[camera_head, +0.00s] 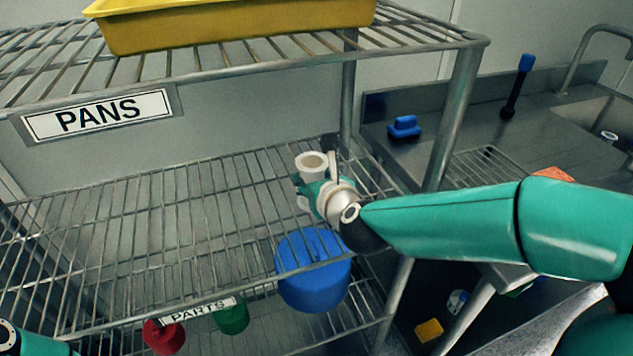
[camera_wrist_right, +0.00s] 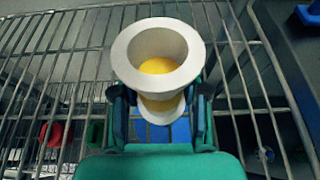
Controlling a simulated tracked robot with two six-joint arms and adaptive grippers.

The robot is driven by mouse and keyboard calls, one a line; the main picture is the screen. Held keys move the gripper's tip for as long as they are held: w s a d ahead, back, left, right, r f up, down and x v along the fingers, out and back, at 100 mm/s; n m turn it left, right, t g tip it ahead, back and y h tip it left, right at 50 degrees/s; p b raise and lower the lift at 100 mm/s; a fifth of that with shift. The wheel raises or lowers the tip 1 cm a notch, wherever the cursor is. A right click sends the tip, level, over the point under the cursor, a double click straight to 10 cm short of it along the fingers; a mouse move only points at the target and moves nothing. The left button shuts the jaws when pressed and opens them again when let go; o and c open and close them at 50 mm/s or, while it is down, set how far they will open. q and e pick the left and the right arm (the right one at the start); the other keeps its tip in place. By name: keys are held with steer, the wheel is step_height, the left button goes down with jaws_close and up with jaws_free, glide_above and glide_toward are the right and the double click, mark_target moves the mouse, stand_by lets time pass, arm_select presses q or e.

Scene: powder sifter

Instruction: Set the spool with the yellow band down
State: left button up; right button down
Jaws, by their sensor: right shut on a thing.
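The spool (camera_head: 311,162) is pale and flanged, and it is held upright or nearly so over the right part of the middle wire shelf (camera_head: 150,215). In the right wrist view the spool (camera_wrist_right: 126,55) shows its wide round rim, with yellow inside the opening and a yellow strip below the flange. My right gripper (camera_wrist_right: 159,112) is shut on the spool's waist; in the head view the gripper (camera_head: 312,187) partly covers it. I cannot tell whether the spool's lower flange touches the shelf. My left gripper is out of view.
A yellow pan (camera_head: 230,27) sits on the upper shelf, labelled PANS (camera_head: 97,115). Below the middle shelf are a blue container (camera_head: 313,290), a green item (camera_head: 232,318) and a red item (camera_head: 164,338). A shelf post (camera_head: 459,115) stands at right. The middle shelf's left part is clear.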

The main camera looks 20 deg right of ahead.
steer(key=c, duration=0.6)
jaws_free()
steer(key=shift+s+r, duration=0.35)
steer(key=shift+s, duration=0.1)
steer(key=p+v, duration=0.2)
steer(key=v, duration=0.9)
